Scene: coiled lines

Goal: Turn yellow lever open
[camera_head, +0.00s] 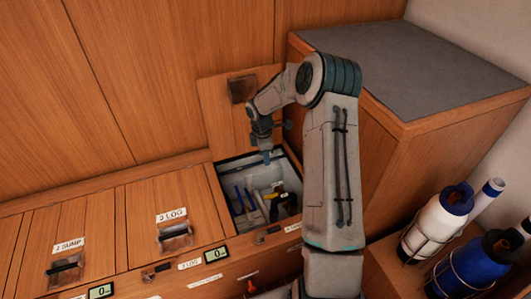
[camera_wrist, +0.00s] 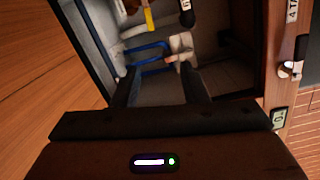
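The yellow lever (camera_head: 272,194) shows as a small yellow piece inside the open locker compartment (camera_head: 224,184) in the head view. In the wrist view a yellow piece (camera_wrist: 149,19) lies near the top edge, beyond my fingers. My gripper (camera_head: 266,156) hangs over the compartment opening, above and behind the lever. In the wrist view its two dark fingers (camera_wrist: 158,78) are spread apart with nothing between them. Blue tubes (camera_wrist: 148,50) and a pale fitting (camera_wrist: 180,44) lie just past the fingertips. I cannot tell which way the lever is turned.
The compartment's wooden lid (camera_head: 222,108) stands raised behind the opening. Closed lids with labels, one reading 2 LOG (camera_head: 171,215), lie to the left. A grey-topped cabinet (camera_head: 400,65) rises at the right. White and blue bottles (camera_head: 437,222) stand in racks at lower right.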

